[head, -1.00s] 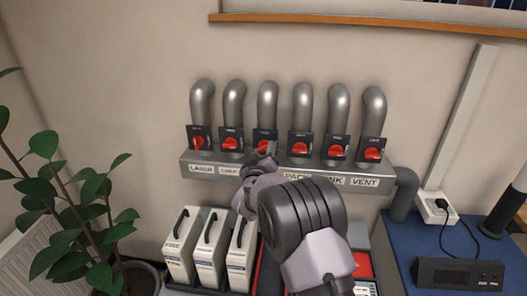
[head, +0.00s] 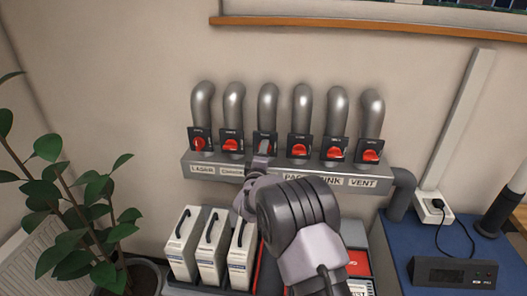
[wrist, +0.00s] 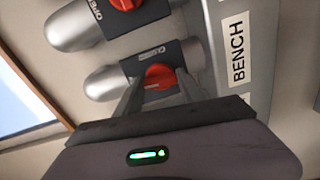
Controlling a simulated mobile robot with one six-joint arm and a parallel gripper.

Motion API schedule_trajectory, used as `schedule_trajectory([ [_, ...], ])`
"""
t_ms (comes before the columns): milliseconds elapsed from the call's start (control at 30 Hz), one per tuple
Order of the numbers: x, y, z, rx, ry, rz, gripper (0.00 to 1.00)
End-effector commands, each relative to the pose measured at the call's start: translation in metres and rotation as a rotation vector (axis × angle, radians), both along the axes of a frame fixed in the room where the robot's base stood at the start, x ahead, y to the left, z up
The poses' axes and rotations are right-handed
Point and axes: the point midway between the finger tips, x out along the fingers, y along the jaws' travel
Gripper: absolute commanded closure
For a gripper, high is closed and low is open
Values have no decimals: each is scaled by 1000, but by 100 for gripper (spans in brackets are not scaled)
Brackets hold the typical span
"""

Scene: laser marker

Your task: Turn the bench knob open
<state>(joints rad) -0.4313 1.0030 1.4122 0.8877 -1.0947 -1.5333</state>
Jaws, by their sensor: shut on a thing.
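The bench knob is red on a dark square plate. In the wrist view, the bench knob (wrist: 158,76) sits between my fingers, beside the white BENCH label (wrist: 237,52). My gripper (wrist: 160,90) is shut on it, one finger on each side. In the head view, my gripper (head: 262,152) reaches the third plate from the left and covers the knob there. My arm hides the label below it. How far the knob is turned is hard to tell.
Neighbouring red knobs, such as the LASER knob (head: 199,145) and the VENT knob (head: 370,156), sit close on both sides along the grey manifold (head: 207,171). White cartridges (head: 212,247) stand below. A plant (head: 75,225) is left; a blue bench (head: 405,240) is right.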

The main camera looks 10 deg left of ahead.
Motion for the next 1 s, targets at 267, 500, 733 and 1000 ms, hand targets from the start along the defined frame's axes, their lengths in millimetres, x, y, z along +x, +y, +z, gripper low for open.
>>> schedule_trajectory([
  [267,0,0,1,-104,1,1,95],
  [500,0,0,1,-135,3,1,95],
  [733,0,0,1,-138,3,1,95],
  [1000,0,0,1,-137,3,1,33],
])
